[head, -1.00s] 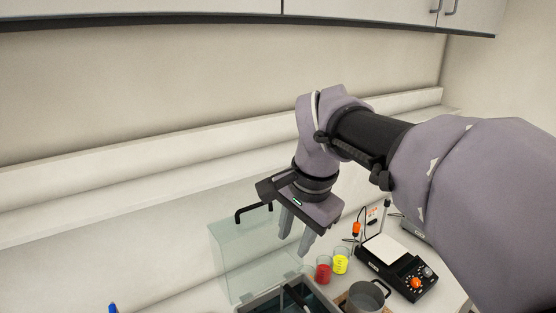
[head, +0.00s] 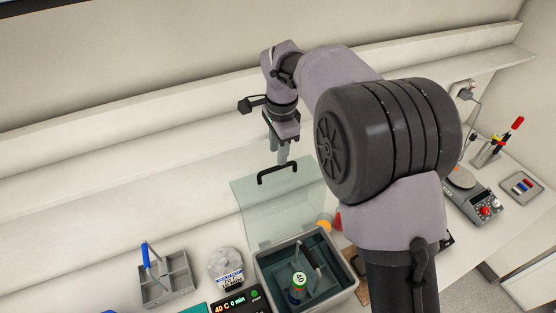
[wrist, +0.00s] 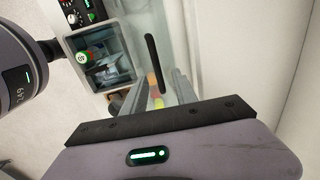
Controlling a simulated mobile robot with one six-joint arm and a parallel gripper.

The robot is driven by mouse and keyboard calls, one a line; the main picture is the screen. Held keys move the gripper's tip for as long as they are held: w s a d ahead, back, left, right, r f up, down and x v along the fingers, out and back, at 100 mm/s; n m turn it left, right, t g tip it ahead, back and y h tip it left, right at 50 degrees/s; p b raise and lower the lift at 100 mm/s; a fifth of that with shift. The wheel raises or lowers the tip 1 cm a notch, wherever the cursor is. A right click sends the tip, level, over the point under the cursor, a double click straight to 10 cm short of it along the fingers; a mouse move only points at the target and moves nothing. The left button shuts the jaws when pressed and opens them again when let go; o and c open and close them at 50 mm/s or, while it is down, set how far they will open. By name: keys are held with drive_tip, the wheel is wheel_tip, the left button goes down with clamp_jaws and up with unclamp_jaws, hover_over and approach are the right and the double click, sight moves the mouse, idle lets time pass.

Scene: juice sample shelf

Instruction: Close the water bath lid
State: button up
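The water bath (head: 352,284) is a grey box with an open top and a dark inside. Its clear greenish lid (head: 265,208) stands raised at the back edge, with a black bar handle (head: 278,171) near its top. The bath (wrist: 68,45) and the handle (wrist: 153,62) also show in the wrist view. My gripper (head: 282,158) points down at the lid's upper edge, close to the handle; I cannot tell whether they touch. In the wrist view its fingers (wrist: 165,88) are apart, with nothing held between them.
A green-capped item (head: 299,281) sits inside the bath. Cups with orange (head: 324,222) and red contents stand behind the bath, partly hidden by my arm.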

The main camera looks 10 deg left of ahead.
sight(277, 167)
drive_tip(key=shift+w+f, duration=0.25)
drive_tip(key=shift+f, duration=0.9)
drive_tip(key=shift+s+a+f, duration=0.1)
drive_tip(key=shift+s+f, duration=0.65)
drive_tip(key=shift+f, duration=0.25)
drive_tip(key=shift+w+f, duration=0.35)
drive_tip(key=shift+w, duration=0.2)
drive_tip(key=shift+s+r, duration=0.2)
drive_tip(key=shift+s, duration=0.15)
drive_tip(key=c, duration=0.6)
drive_tip(key=shift+w+f, duration=0.1)
clamp_jaws()
